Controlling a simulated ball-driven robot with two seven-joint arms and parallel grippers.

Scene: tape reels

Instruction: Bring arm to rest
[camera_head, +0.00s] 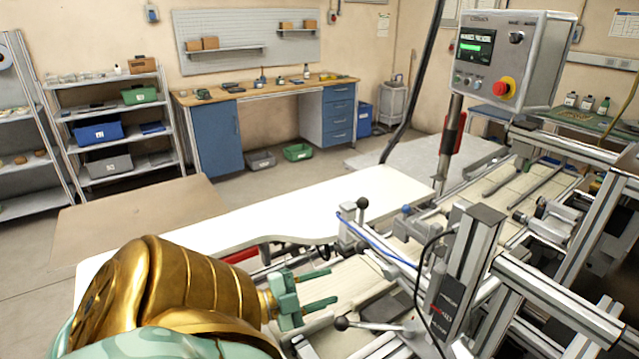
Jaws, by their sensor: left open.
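My left arm, gold and pale green, comes in from the lower left in the head view. My left gripper (318,290) is at its end, with two green fingers spread apart and pointing right. Nothing shows between the fingers. The gripper is over the near edge of the machine, beside the pale conveyor bed (375,283). I cannot tell whether it touches anything there. My right gripper does not show. No tape reel can be made out clearly.
A white table (290,212) lies beyond my arm. The aluminium-framed machine (470,265) fills the right, with a black-knobbed lever (372,325) close to my gripper. A control box (508,58) with a red button stands above. Shelves (110,120) and a workbench (265,92) are far back.

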